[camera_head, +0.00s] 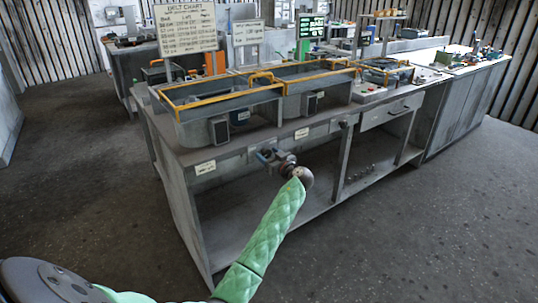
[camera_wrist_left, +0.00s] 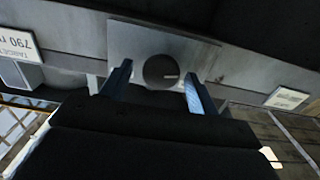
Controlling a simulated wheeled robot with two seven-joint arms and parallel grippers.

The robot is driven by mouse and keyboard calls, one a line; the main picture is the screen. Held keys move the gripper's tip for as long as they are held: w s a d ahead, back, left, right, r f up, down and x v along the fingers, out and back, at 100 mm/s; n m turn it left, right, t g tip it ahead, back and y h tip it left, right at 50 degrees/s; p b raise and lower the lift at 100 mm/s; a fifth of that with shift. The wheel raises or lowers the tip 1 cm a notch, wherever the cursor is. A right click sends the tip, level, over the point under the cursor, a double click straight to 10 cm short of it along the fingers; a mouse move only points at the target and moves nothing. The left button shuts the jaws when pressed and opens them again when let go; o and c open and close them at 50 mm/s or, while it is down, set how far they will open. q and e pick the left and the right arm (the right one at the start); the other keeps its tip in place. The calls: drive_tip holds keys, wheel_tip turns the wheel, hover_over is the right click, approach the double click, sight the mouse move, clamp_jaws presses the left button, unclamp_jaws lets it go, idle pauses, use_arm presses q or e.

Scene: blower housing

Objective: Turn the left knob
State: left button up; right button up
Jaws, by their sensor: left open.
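The left knob (camera_wrist_left: 160,70) is a round dark dial with a pale pointer line, on a grey plate (camera_wrist_left: 125,38) on the bench front. In the wrist view it lies between the two blue fingers of my left gripper; the pointer line points right. I cannot tell whether either finger touches it. In the head view my left gripper (camera_head: 265,156), at the end of a green-sleeved arm, is open at the bench front and hides this knob. Another dark knob (camera_head: 343,124) is farther right on the same front. My right gripper is out of view.
The bench (camera_head: 176,160) carries grey tanks with orange rims (camera_head: 222,97). Paper labels (camera_head: 205,167) (camera_head: 302,133) are on its front edge on both sides of my left gripper. Open shelves lie below, and a drawer (camera_head: 390,112) is at the right. The floor before the bench is clear.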

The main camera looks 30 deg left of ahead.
use_arm(q)
drive_tip(key=c, duration=1)
drive_tip(key=shift+f+m+b, duration=0.1)
drive_tip(key=shift+m+b, duration=0.25)
drive_tip(key=shift+m, duration=0.35)
drive_tip(key=shift+m+b, duration=0.3)
drive_tip(key=shift+m, duration=0.8)
drive_tip(key=shift+w+m, duration=0.1)
drive_tip(key=shift+m, duration=2)
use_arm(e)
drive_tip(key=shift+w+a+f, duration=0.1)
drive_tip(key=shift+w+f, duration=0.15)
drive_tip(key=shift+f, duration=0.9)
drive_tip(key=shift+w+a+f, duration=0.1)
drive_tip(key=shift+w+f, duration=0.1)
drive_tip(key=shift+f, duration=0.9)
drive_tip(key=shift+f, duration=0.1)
use_arm(q)
drive_tip(key=o, duration=1)
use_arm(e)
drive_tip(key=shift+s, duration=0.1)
